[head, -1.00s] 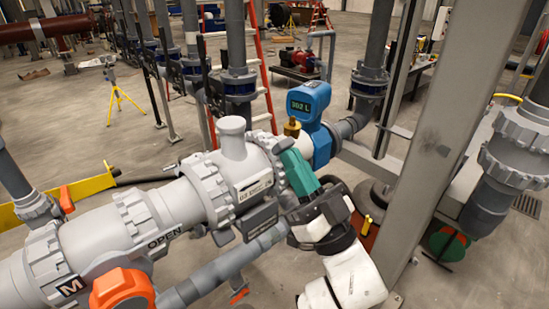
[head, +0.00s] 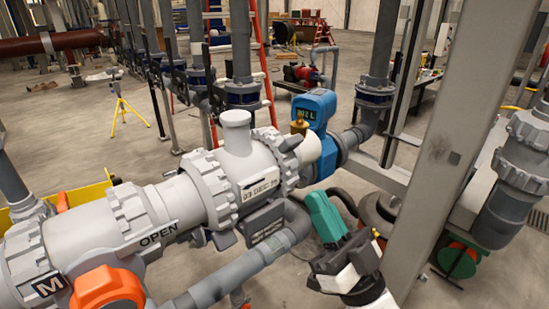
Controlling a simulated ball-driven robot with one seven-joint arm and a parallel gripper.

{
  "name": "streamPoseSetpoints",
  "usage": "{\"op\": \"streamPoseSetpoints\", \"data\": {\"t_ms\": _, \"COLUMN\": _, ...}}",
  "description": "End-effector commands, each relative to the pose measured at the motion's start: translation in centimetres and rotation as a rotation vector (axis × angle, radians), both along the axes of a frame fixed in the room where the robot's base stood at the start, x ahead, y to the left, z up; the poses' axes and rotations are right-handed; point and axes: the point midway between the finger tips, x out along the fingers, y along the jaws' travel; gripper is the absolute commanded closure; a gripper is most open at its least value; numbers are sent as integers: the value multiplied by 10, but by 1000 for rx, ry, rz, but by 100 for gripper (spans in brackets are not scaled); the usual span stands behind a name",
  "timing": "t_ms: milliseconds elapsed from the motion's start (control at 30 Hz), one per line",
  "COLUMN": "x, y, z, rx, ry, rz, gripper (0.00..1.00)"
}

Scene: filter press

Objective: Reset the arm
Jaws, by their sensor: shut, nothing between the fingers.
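My gripper (head: 318,200) is at the right of the middle in the head view, with a teal body on a black and white wrist. It points up and away, in front of the bare floor and just right of the grey pipe. It is shut and holds nothing. The fingertips are small and hard to make out at this angle. My white arm leaves the picture at the bottom edge. The gripper appears apart from the grey valve body (head: 237,170).
A grey pipe (head: 250,262) runs close to the left of my gripper. A blue meter (head: 314,108) stands behind it. A steel post (head: 445,150) rises close on the right. Open floor shows between pipe and post.

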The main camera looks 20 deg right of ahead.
Motion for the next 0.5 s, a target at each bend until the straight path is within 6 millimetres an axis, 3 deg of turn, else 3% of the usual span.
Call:
{"op": "streamPoseSetpoints", "data": {"t_ms": 267, "x": 4, "y": -4, "z": -5, "rx": 6, "ry": 32, "rz": -20, "gripper": 100}}
{"op": "streamPoseSetpoints", "data": {"t_ms": 367, "x": 14, "y": -16, "z": -21, "rx": 21, "ry": 126, "rz": -76, "gripper": 100}}
{"op": "streamPoseSetpoints", "data": {"t_ms": 500, "x": 29, "y": -43, "z": -66, "rx": 44, "ry": 361, "rz": -197, "gripper": 100}}
